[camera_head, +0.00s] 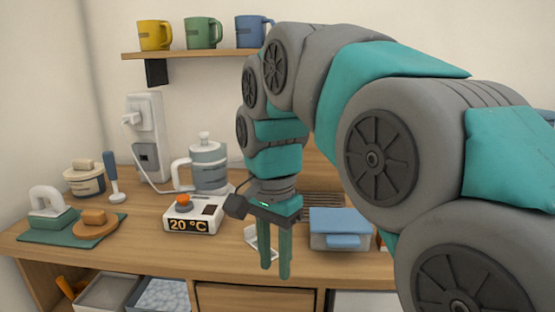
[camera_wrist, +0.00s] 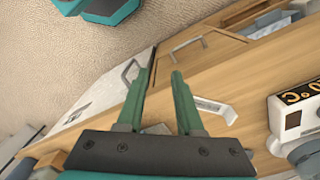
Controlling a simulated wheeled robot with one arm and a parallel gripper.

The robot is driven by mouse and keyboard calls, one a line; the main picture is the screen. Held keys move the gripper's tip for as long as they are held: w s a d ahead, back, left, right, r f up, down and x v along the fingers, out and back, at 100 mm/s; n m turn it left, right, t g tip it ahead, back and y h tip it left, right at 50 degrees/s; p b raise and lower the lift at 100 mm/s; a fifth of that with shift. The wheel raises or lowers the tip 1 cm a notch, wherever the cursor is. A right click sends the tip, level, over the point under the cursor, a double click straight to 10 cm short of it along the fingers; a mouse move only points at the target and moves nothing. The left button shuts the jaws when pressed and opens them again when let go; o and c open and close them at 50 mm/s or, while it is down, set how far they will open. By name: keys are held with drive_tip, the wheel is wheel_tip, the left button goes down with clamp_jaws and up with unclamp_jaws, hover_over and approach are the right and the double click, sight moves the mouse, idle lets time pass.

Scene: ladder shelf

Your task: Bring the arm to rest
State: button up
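My arm reaches across the right half of the head view and bends down over the counter. My gripper (camera_head: 275,271) points downward near the counter's front edge, between the temperature box and the blue-lidded container. Its two green fingers stand apart with nothing held between them. In the wrist view my gripper (camera_wrist: 160,74) also shows a clear gap between the fingers, with the wooden front and the floor beyond them.
The wooden counter (camera_head: 140,240) holds a white temperature box (camera_head: 193,214), a kettle (camera_head: 208,165) and a blue-lidded container (camera_head: 340,228). A white handle-like piece (camera_head: 258,242) is partly hidden behind my gripper. Mugs (camera_head: 203,33) stand on a wall shelf (camera_head: 190,54). Open bins (camera_head: 105,292) sit below.

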drive_tip(key=s+d+f+n, duration=0.3)
drive_tip(key=s+d+f, duration=0.4)
drive_tip(key=s+f, duration=0.2)
drive_tip(key=s+d+f+n+g, duration=0.1)
drive_tip(key=s+d+f+n, duration=0.3)
drive_tip(key=s+d+f, duration=0.4)
drive_tip(key=s+f, duration=0.2)
drive_tip(key=s, duration=0.1)
drive_tip(key=shift+s+d+n, duration=0.15)
drive_tip(key=shift+d+n, duration=0.1)
drive_tip(key=shift+n, duration=0.05)
